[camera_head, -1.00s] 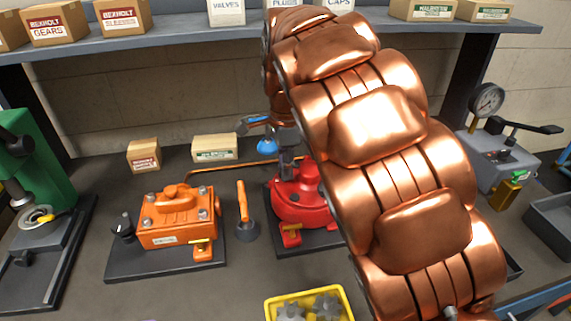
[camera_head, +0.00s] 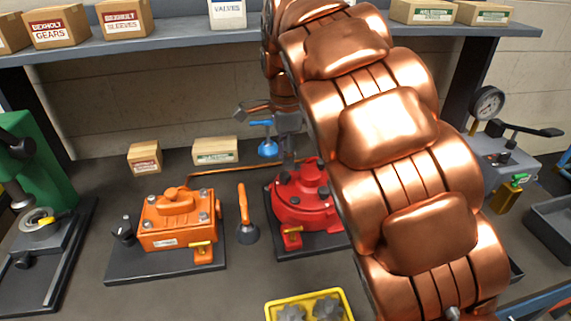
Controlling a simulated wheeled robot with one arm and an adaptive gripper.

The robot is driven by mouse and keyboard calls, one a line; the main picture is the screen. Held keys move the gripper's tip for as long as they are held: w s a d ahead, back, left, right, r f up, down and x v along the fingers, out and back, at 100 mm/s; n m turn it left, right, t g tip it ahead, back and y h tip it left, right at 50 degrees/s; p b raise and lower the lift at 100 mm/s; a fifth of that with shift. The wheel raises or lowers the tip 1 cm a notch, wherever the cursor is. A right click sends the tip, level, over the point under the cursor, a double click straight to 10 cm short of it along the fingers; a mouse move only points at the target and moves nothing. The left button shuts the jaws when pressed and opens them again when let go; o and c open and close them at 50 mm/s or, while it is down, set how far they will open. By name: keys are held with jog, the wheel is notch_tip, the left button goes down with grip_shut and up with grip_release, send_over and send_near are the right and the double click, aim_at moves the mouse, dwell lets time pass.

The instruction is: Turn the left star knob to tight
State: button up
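The red motor housing (camera_head: 304,212) stands on a dark base plate in the middle of the bench. My gripper (camera_head: 287,157) hangs at the end of my copper arm, just above the left knob. Its fingers are small and partly merged with what lies behind, so their opening and any contact with the knob are unclear.
An orange motor (camera_head: 176,222) stands to the left, with an orange-handled tool (camera_head: 245,215) between the two. A blue fitting (camera_head: 268,148) is close behind my gripper. A yellow tray of gears (camera_head: 310,303) lies in front.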

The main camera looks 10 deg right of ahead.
aim_at(286, 175)
notch_tip(286, 175, up, 8)
dwell(0.5)
jog(key=shift+r, duration=0.1)
jog(key=s+d+f+n, duration=0.2)
jog(key=s+f+n, duration=0.3)
jog(key=s, duration=0.6)
jog(key=s+d+f+n+g+p, duration=0.1)
jog(key=s+d+f+n, duration=0.1)
jog(key=s+f+n, duration=0.4)
jog(key=s+d+f+n, duration=0.1)
jog(key=s+f+n, duration=0.5)
jog(key=s, duration=1)
jog(key=shift+s+d+f+n+g, duration=0.1)
jog(key=shift+s+d+n+g, duration=0.25)
jog(key=shift+n, duration=0.25)
